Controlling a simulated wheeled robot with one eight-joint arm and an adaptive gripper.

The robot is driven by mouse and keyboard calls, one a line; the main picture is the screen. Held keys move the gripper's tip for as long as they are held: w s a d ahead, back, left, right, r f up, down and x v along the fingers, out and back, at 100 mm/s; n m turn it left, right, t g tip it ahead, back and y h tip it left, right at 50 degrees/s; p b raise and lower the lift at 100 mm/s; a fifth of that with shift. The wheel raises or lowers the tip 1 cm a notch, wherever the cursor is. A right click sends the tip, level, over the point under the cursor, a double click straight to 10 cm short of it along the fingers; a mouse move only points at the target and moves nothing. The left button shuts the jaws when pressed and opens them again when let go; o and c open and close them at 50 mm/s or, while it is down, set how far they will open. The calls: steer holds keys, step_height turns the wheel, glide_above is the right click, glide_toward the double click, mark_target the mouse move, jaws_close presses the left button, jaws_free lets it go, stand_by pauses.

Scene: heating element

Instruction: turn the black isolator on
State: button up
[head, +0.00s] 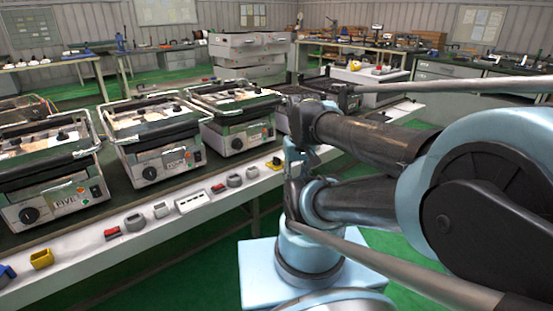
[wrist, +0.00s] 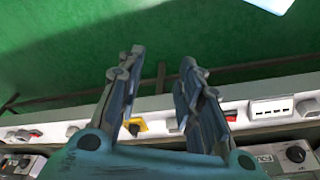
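Several small switches and fittings line the white front rail (head: 150,243) of the long bench. They include red-marked units (head: 217,188), grey units (head: 234,180) and a yellow one with a dark knob (head: 274,162). I cannot tell which is the black isolator. In the wrist view my gripper (wrist: 157,88) is open, with its two fingers apart and nothing between the tips. A yellow fitting (wrist: 138,125) and a grey one (wrist: 172,125) show on the rail between and behind the fingers. The head view does not show the fingertips clearly.
Several heating units (head: 160,150) with black front knobs stand on the bench behind the rail. My arm covers the bench's right part in the head view. Green floor (wrist: 50,60) lies open before the bench. More workbenches (head: 470,70) stand at the back.

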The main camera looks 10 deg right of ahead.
steer(key=w+r+n, duration=0.2)
steer(key=w+r, duration=0.2)
steer(key=w, duration=0.6)
steer(key=n+g, duration=0.2)
steer(key=n, duration=0.1)
glide_toward(277, 160)
steer(key=shift+w+d+f, duration=0.1)
steer(key=shift+w+f, duration=0.15)
steer(key=shift+w, duration=0.25)
steer(key=shift+w+f+n, duration=0.3)
steer(key=shift+w+f, duration=0.05)
steer(key=shift+f, duration=3.7)
jaws_close()
